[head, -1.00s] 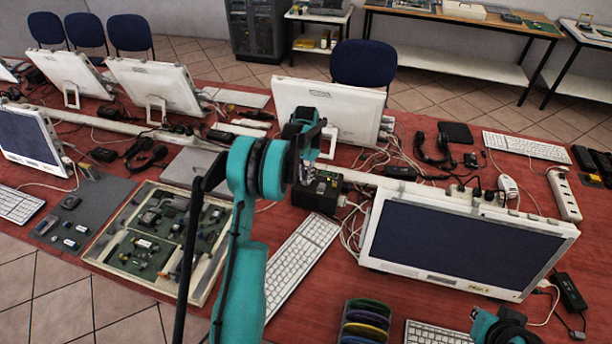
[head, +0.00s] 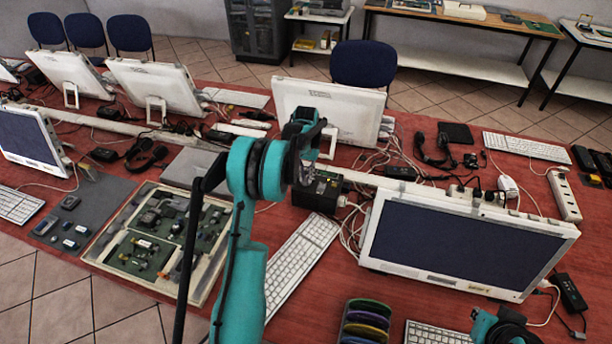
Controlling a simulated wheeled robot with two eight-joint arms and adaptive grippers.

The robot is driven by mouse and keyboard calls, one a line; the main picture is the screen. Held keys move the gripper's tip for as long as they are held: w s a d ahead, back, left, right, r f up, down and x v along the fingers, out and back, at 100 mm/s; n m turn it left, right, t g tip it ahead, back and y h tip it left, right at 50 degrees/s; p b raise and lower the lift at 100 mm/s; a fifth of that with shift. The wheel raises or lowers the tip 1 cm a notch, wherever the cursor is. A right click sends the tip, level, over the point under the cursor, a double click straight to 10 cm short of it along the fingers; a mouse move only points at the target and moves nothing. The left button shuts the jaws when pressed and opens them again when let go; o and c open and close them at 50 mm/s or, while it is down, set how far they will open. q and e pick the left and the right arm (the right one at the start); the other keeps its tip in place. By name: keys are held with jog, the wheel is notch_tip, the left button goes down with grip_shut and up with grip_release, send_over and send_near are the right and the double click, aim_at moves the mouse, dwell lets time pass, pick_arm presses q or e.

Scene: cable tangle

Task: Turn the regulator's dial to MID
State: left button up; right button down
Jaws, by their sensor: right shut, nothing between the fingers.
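A black box (head: 316,197), which looks like the regulator, stands on the red table in the middle, behind a white keyboard. Its top has a small light and green patch. Its dial and markings are hidden or too small to read. My left gripper (head: 314,166) is at the end of the teal arm, right over the top of this box. The wrist joints cover most of its fingers, so I cannot tell whether they are open or touch the dial. Of my right arm only a teal and black link shows at the bottom right; its gripper is out of view.
A monitor (head: 458,240) stands close to the right of the box, and another (head: 327,108) behind it. Loose cables (head: 352,222) lie beside the box. A keyboard (head: 300,262) and a parts tray (head: 105,262) lie in front and left.

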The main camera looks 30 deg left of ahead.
aim_at(306, 178)
pick_arm(q)
jog(key=shift+o, duration=0.9)
notch_tip(306, 178, up, 12)
